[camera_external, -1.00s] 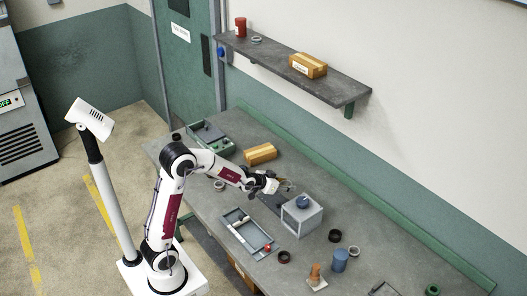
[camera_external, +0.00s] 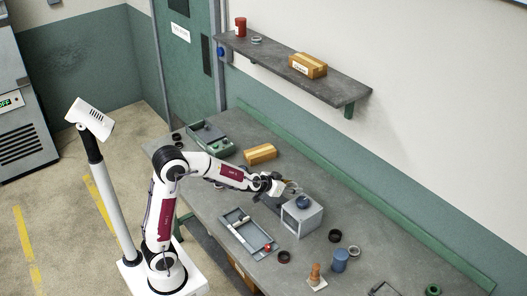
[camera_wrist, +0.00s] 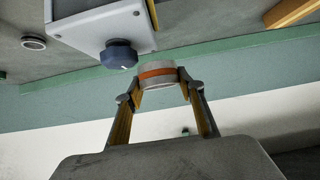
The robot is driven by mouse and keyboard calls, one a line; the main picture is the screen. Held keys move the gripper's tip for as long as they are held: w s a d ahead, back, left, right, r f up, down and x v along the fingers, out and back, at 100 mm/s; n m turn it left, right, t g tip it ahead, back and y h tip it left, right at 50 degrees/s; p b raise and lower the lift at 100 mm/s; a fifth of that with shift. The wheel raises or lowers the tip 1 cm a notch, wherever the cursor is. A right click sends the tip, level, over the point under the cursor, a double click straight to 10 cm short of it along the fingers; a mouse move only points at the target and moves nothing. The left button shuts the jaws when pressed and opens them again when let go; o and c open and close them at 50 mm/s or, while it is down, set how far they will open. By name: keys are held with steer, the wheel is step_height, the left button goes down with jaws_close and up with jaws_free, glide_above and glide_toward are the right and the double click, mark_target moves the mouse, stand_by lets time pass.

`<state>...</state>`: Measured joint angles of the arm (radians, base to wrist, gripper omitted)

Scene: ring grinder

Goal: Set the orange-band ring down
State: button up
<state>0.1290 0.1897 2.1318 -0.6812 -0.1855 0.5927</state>
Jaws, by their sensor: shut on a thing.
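The orange-band ring (camera_wrist: 158,73) is a silver-grey ring with an orange stripe around it. My gripper (camera_wrist: 160,88) is shut on it, one fingertip on each side, in the wrist view. In the external view my gripper (camera_external: 287,187) is beside and a little above the grey box (camera_external: 302,218) with the blue knob (camera_external: 303,202). The ring is too small to make out clearly there. In the wrist view the box (camera_wrist: 95,25) and its dark blue knob (camera_wrist: 119,54) lie up and left of the ring, apart from it.
The workbench (camera_external: 385,265) holds a grey tray (camera_external: 262,252), a blue cylinder (camera_external: 340,262), a wooden stamp-like piece (camera_external: 315,275), a cardboard box (camera_external: 260,154) and several loose rings. A shelf (camera_external: 345,88) hangs on the wall behind.

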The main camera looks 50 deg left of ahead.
steer(key=shift+d+r, duration=0.3)
steer(key=shift+d, duration=0.25)
steer(key=shift+d+r, duration=0.25)
steer(key=shift+d, duration=0.3)
steer(key=shift+d+r, duration=0.2)
steer(key=shift+d, duration=0.45)
steer(key=shift+d+r, duration=0.2)
steer(key=shift+d, duration=0.45)
steer(key=s+d+f, duration=0.1)
steer(key=s+d, duration=0.6)
steer(key=d, duration=0.6)
steer(key=shift+s, duration=0.25)
steer(key=shift+f, duration=6.9)
steer(key=shift+f, duration=0.1)
steer(key=shift+f, duration=2)
